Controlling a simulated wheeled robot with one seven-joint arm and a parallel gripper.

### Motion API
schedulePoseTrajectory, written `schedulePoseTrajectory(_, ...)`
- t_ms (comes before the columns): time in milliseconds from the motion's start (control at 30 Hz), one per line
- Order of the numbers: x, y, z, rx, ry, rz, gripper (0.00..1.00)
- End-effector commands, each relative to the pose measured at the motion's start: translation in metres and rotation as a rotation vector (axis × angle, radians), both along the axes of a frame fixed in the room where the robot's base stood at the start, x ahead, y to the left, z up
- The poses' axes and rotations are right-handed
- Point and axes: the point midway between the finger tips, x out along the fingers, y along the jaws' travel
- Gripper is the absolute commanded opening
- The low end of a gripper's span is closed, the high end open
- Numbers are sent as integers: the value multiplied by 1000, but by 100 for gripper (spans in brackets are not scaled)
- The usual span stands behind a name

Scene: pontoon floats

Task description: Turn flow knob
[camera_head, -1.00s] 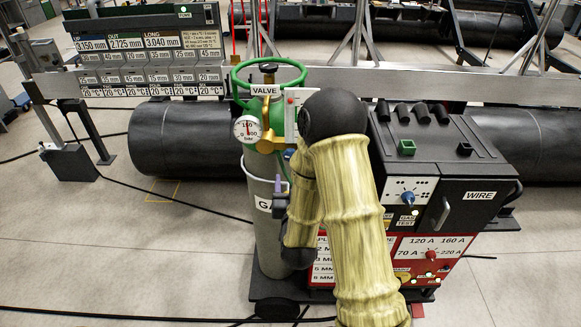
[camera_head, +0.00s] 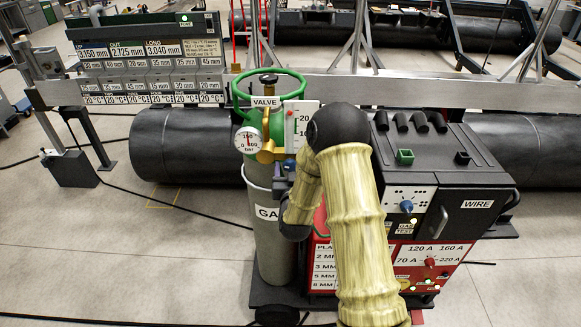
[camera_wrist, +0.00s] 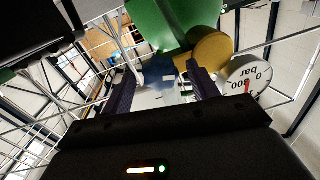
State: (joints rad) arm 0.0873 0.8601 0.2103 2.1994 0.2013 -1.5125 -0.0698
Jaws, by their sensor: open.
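A blue knob (camera_head: 289,164) sits at the bottom of the white flow meter (camera_head: 302,122) on the regulator, partly hidden by my arm and gripper in the head view. In the wrist view the blue knob (camera_wrist: 160,72) shows blurred beyond and between my fingers. My gripper (camera_wrist: 163,85) is open, with one dark purple finger on either side of the knob in that picture. I cannot tell whether either finger touches it. In the head view my gripper (camera_head: 281,184) is small and dark, just below the knob and beside the grey gas bottle (camera_head: 270,235).
The green valve wheel (camera_head: 268,88) is above the regulator. A round pressure gauge (camera_head: 248,140) on brass fittings (camera_head: 269,151) is left of the knob; the gauge (camera_wrist: 249,80) is close right of my fingers in the wrist view. The welding machine (camera_head: 452,175) stands to the right.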

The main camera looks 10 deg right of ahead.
Motion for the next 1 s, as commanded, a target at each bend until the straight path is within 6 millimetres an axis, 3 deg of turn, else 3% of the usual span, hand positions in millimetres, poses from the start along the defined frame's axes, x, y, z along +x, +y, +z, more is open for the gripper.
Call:
schedulePoseTrajectory(233, 1, 0, -1, 0, 1, 0, 59)
schedulePoseTrajectory(467, 0, 0, -1, 0, 1, 0, 16)
schedulePoseTrajectory(500, 0, 0, -1, 0, 1, 0, 15)
schedulePoseTrajectory(1000, 1, 0, -6, 149, -37, 0, 15)
